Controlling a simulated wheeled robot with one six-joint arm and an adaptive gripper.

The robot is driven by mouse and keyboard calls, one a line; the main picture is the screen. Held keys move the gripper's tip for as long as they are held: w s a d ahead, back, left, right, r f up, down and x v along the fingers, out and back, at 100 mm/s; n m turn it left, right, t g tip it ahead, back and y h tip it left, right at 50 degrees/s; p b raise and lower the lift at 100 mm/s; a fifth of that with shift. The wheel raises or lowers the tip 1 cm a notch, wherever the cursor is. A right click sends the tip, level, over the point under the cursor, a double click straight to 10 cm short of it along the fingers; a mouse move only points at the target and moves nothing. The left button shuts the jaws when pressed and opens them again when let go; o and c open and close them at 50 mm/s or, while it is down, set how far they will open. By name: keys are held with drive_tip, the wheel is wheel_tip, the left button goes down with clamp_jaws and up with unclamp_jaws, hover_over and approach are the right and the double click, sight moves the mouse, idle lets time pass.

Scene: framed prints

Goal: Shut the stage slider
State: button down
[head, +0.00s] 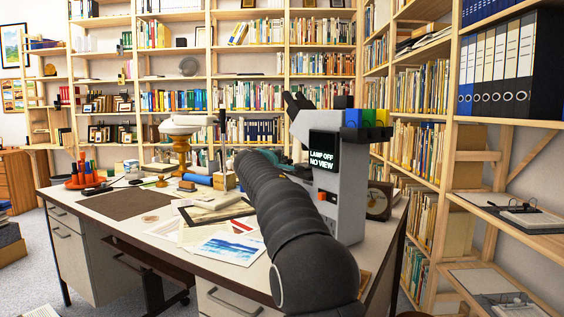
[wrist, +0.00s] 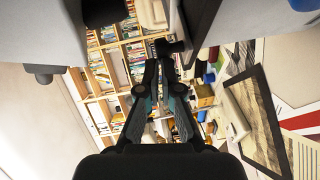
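A grey microscope-like instrument (head: 341,175) stands on the right of the desk in the head view, with a dark screen (head: 323,151) reading "LAMP OFF NO VIEW". Its stage and slider cannot be made out; my dark arm covers its left side. In the wrist view my gripper (wrist: 159,62) has its fingertips drawn nearly together, with nothing clearly held. A small dark block (wrist: 168,46) lies just beyond the tips, beside a larger dark part (wrist: 201,22). I cannot tell whether this block is the slider or whether the tips touch it.
Blue, green, yellow and red blocks (head: 366,118) sit at the instrument's upper right. Papers and a blue print (head: 230,247) lie on the desk (head: 122,221). A brown mat (head: 125,204) lies at the left. Full bookshelves (head: 420,160) stand behind and right.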

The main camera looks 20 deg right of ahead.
drive_tip(key=w+a+b+v, duration=0.2)
drive_tip(key=b+v, duration=0.1)
drive_tip(key=v, duration=1)
drive_tip(key=s+d+f+m+g+y, duration=0.1)
drive_tip(key=s+f, duration=0.3)
drive_tip(key=s, duration=0.3)
drive_tip(key=s+d+f+m+g+y, duration=0.15)
drive_tip(key=s+f, duration=0.25)
drive_tip(key=s, duration=0.4)
drive_tip(key=s+f+m+g+y, duration=0.2)
drive_tip(key=s+f, duration=0.2)
drive_tip(key=s, duration=0.3)
drive_tip(key=s+a+f+m+g+y, duration=0.1)
drive_tip(key=s+a+f+m+y, duration=0.1)
drive_tip(key=s+f, duration=0.7)
drive_tip(key=s+a+f+m+g+y, duration=0.2)
drive_tip(key=s+a+f+y, duration=0.2)
drive_tip(key=s+f, duration=0.6)
drive_tip(key=s+a+p, duration=0.1)
drive_tip(key=s, duration=0.5)
drive_tip(key=shift+f, duration=0.15)
drive_tip(key=shift+a, duration=0.1)
